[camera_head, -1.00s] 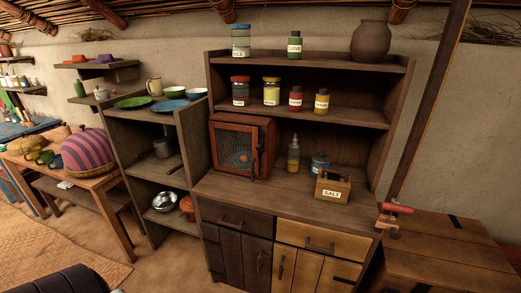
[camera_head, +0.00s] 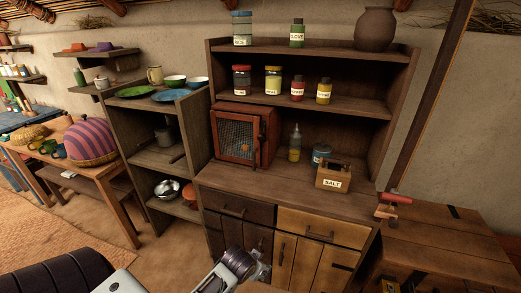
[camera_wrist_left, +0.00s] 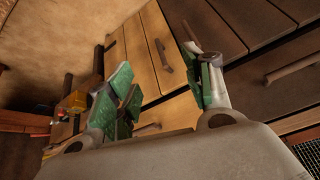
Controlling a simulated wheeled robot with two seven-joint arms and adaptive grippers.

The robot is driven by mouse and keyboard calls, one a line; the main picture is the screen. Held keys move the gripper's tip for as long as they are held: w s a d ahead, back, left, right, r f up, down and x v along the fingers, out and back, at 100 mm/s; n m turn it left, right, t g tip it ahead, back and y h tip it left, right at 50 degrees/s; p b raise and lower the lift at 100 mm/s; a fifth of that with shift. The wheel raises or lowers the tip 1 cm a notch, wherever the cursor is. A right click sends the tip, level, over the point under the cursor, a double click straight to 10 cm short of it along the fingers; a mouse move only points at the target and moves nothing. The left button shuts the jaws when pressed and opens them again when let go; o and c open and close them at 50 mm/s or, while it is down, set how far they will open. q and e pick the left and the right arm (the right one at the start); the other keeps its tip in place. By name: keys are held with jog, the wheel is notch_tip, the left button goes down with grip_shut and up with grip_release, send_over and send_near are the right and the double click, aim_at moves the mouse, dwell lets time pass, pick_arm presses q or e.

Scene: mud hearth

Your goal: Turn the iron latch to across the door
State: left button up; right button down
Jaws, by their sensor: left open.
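A small red-brown cabinet (camera_head: 268,123) with a mesh-front door (camera_head: 237,138) stands on the dresser counter. The door looks closed, and a round orange thing shows dimly behind the mesh. The iron latch is too small and dark at the door's right edge for me to tell its angle. My left gripper (camera_head: 262,268) is low in front of the dresser's lower doors, well below the cabinet. In the left wrist view its green-padded fingers (camera_wrist_left: 163,88) are spread apart with nothing held between them. The mesh door does not clearly show in that view. My right gripper is not in view.
The dresser counter (camera_head: 285,196) also holds a bottle (camera_head: 295,143), a blue tin (camera_head: 321,155) and a salt box (camera_head: 334,177). Jars stand on the shelf above. A wooden table (camera_head: 450,245) with a red-handled clamp (camera_head: 394,198) is at the right.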

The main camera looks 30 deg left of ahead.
pick_arm(q)
jog(key=w+a+r+n+t+y, duration=0.1)
jog(key=w+a+r+t, duration=0.3)
jog(key=r, duration=0.6)
jog(key=w+a+r+n+t+y, duration=0.1)
jog(key=w+a+r+t, duration=0.2)
jog(key=w+a+r, duration=0.4)
jog(key=w+a+r+n+t+y, duration=0.1)
jog(key=w+a+r+t, duration=0.3)
jog(key=w+r, duration=0.5)
notch_tip(320, 180, up, 4)
jog(key=shift+a+f+n+t+y, duration=0.1)
jog(key=shift+a+n+t+y, duration=0.25)
jog(key=shift+a, duration=0.5)
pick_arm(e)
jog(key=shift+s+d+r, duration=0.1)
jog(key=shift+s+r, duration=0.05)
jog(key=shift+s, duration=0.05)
pick_arm(q)
jog(key=shift+w, duration=0.2)
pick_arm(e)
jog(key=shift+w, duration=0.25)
